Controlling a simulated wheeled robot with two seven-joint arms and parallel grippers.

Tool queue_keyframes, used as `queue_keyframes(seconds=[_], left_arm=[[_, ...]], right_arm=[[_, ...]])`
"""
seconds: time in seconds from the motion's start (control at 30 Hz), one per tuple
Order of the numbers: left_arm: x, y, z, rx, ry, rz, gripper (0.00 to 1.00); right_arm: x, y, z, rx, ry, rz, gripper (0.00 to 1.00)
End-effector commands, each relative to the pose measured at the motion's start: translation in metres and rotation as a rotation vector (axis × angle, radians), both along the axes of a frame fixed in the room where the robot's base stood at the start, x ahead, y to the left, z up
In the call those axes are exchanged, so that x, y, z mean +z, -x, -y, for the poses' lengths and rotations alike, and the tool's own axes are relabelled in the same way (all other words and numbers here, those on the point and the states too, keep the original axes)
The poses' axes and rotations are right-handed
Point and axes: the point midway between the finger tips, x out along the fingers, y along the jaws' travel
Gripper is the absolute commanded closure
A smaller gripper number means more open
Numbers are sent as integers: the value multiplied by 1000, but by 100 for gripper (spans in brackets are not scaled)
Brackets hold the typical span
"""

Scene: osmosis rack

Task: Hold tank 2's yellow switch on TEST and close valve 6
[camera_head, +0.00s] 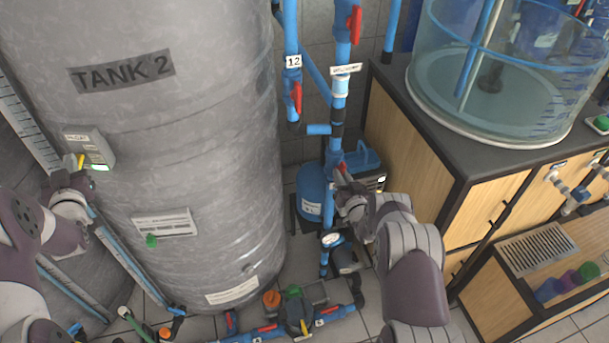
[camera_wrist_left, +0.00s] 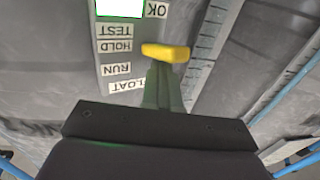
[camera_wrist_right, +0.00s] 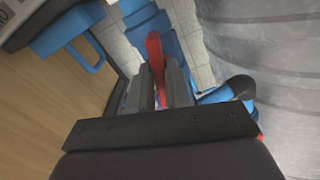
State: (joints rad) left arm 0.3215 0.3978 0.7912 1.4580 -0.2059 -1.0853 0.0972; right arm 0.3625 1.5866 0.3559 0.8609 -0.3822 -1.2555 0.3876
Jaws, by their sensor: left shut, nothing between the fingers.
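The grey tank marked TANK 2 (camera_head: 190,110) stands at the left in the head view. Its switch box (camera_head: 88,146) has a lit green screen beside an OK label. The yellow switch (camera_wrist_left: 166,53) is level with the HOLD label, just below TEST in the left wrist view. My left gripper (camera_head: 76,172) is shut and empty, its fingertips right at the switch; contact is unclear. My right gripper (camera_wrist_right: 157,85) has its fingers on either side of a red valve handle (camera_wrist_right: 155,62); whether they clamp it is unclear. No number shows on this valve.
Blue pipes (camera_head: 291,35) with other red handles rise behind, one labelled 12. A blue pump unit (camera_head: 312,190) stands behind my right gripper. A wooden cabinet (camera_head: 405,140) with a clear vessel is at the right. Low pipes and valves (camera_head: 295,312) cross the floor in front.

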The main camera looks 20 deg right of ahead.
Motion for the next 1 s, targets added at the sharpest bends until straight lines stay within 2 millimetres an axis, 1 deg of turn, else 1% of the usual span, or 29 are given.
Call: queue_keyframes(seconds=[0.27,0.47,0.67,1.0], left_arm=[[-1,0,0,0,0,-2,100],[-1,0,0,0,0,-2,100],[-1,0,0,0,0,-2,100],[-1,0,0,0,0,-2,100]], right_arm=[[0,0,0,0,-5,0,100],[0,0,0,0,-59,0,100],[-1,1,0,-1,-192,-1,100],[-1,1,0,0,-510,-2,100]])
